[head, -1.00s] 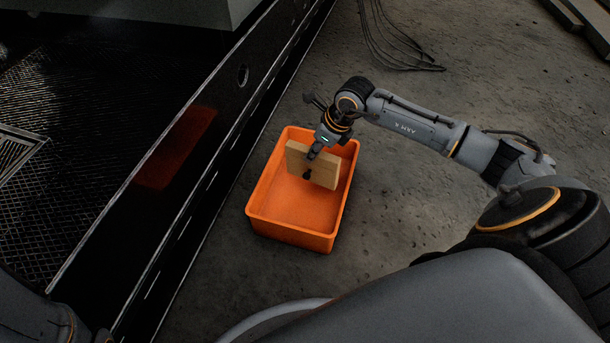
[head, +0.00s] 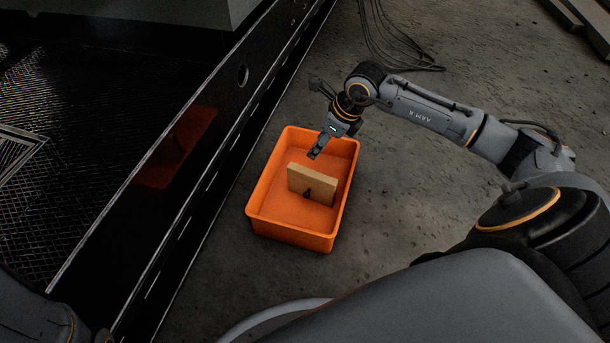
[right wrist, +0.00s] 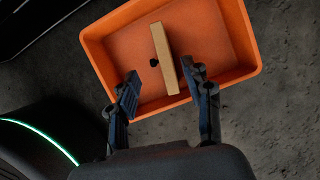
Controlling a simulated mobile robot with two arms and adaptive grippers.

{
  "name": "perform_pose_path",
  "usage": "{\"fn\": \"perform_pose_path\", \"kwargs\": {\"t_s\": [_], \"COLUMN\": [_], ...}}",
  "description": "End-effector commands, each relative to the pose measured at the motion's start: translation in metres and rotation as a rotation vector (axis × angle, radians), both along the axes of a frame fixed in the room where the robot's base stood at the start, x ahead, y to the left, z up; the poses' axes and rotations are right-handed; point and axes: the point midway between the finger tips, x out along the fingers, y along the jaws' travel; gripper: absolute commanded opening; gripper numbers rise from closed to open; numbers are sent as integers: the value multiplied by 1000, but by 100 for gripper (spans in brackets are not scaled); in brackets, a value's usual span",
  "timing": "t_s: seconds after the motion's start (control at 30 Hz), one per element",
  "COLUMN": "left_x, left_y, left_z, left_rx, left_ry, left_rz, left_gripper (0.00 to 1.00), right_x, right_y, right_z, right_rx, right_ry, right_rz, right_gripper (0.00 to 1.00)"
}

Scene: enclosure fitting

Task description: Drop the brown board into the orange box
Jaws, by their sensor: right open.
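The brown board (head: 312,181) stands on edge inside the orange box (head: 283,233), apart from my gripper. A small dark knob shows on its face. The right wrist view also shows the board (right wrist: 166,62) on edge in the orange box (right wrist: 108,60). My right gripper (head: 314,154) is above the box, up and behind the board. In the right wrist view its two fingers (right wrist: 166,92) are spread with nothing held between them. My left gripper is not in view; only part of my left arm shows at the bottom left.
A black metal frame (head: 205,145) with a mesh floor runs along the left of the box. Thin cables (head: 385,40) lie on the concrete floor at the back. Beams (head: 582,20) lie at the top right. The floor right of the box is clear.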

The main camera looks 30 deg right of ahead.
Motion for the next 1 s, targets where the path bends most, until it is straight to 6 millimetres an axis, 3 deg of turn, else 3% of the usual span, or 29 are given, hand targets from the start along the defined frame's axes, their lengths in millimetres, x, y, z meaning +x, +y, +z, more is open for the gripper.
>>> {"fn": "perform_pose_path", "kwargs": {"t_s": [0.2,0.4,1.0], "left_x": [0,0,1], "left_y": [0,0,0], "left_z": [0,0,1], "left_rx": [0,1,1], "left_ry": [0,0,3], "left_rz": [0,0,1], "left_gripper": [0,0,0], "right_x": [-15,-23,-27], "right_y": [-10,-15,-11], "right_z": [44,67,72], "right_rx": [-4,-2,14], "right_ry": [-2,-1,5], "right_rz": [0,0,5], "right_gripper": [50,50,50]}}
